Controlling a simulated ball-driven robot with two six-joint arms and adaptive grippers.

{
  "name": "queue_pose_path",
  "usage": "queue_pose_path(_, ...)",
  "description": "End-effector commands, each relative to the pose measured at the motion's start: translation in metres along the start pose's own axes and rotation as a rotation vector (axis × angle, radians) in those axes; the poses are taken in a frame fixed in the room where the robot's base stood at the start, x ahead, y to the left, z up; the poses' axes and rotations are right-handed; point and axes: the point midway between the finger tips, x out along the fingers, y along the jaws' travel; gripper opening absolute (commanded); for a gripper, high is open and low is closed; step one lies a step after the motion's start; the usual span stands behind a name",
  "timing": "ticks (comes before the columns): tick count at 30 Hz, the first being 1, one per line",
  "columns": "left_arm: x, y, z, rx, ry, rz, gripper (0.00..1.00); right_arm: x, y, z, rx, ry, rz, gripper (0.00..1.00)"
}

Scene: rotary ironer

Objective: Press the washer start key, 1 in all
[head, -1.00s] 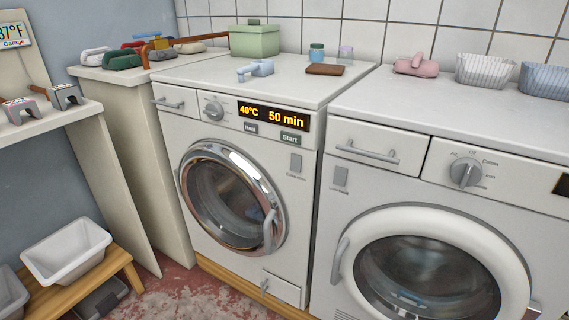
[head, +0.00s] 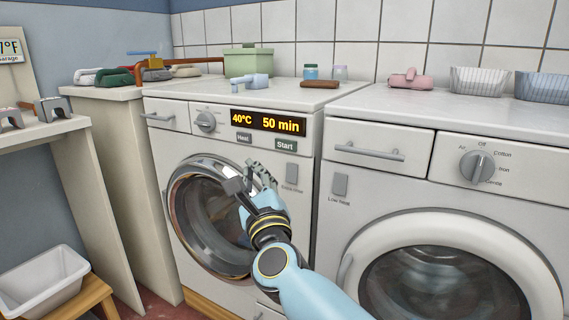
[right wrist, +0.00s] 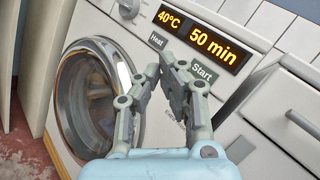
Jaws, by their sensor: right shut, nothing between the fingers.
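The washer (head: 188,220) stands at the middle left with its round door closed. Its display (head: 268,122) reads 40°C and 50 min. The grey start key (head: 286,146), labelled Start, is below the display's right part, with the Heat key (head: 244,137) to its left. My right gripper (head: 256,174) is shut and empty in front of the washer door, below and left of the start key. In the right wrist view the start key (right wrist: 202,72) shows just beyond the fingertips (right wrist: 172,58), to their right; contact cannot be told. My left gripper is not in view.
A second machine (head: 375,195) with a knob and round door stands on the right. A green box (head: 248,62), a light blue object and a brown block are on the washer top. A white bin (head: 42,280) sits on a wooden stand at lower left.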

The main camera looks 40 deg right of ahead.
Motion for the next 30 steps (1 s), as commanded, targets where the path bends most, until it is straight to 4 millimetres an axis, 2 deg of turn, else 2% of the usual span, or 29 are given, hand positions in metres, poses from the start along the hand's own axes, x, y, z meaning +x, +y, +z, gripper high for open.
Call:
queue_pose_path(1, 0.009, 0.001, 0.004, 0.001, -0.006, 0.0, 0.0, 0.003, -0.002, 0.003, 0.038, -0.012, -0.024, 0.0)
queue_pose_path(4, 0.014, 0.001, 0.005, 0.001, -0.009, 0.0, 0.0, 0.009, -0.01, 0.013, 0.086, -0.027, -0.053, 0.0)
queue_pose_path(16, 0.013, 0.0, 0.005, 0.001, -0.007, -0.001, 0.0, 0.012, -0.014, 0.018, 0.101, -0.034, -0.063, 0.0)
queue_pose_path(23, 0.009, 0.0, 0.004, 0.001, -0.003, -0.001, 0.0, 0.023, -0.022, 0.01, 0.097, -0.036, -0.062, 0.0)
queue_pose_path(30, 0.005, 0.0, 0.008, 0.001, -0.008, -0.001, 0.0, 0.046, -0.039, -0.009, 0.096, -0.036, -0.061, 0.0)
